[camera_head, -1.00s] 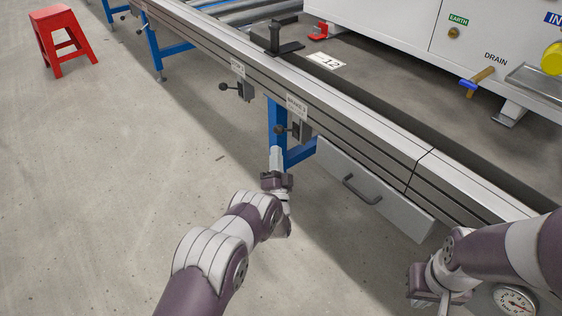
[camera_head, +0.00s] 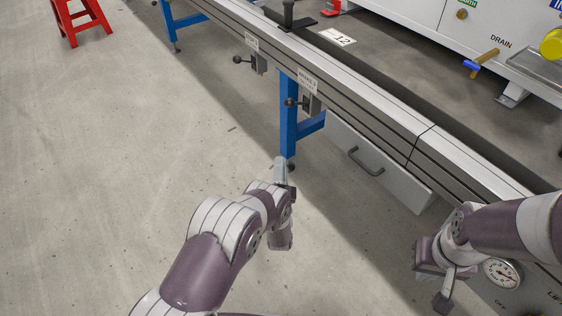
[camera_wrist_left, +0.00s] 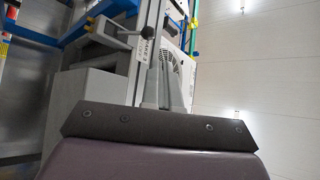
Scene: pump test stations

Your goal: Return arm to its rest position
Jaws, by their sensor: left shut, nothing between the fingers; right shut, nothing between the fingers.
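My left arm comes in from the bottom left of the head view. Its gripper (camera_head: 281,172) is in front of the conveyor's blue leg, over the floor, shut and empty. In the left wrist view the gripper's fingers (camera_wrist_left: 160,82) are together, pointing up past a grey rail, with nothing between them. My right arm comes in from the right edge. Its gripper (camera_head: 443,298) points down beside a round gauge at the lower right, shut and holding nothing.
The conveyor frame (camera_head: 375,115) runs diagonally, with brake levers (camera_head: 291,102), a blue leg (camera_head: 288,125) and a drawer (camera_head: 375,165) on its near side. A gauge (camera_head: 502,273) sits near my right gripper. A red stool (camera_head: 82,20) stands far left. The left floor is clear.

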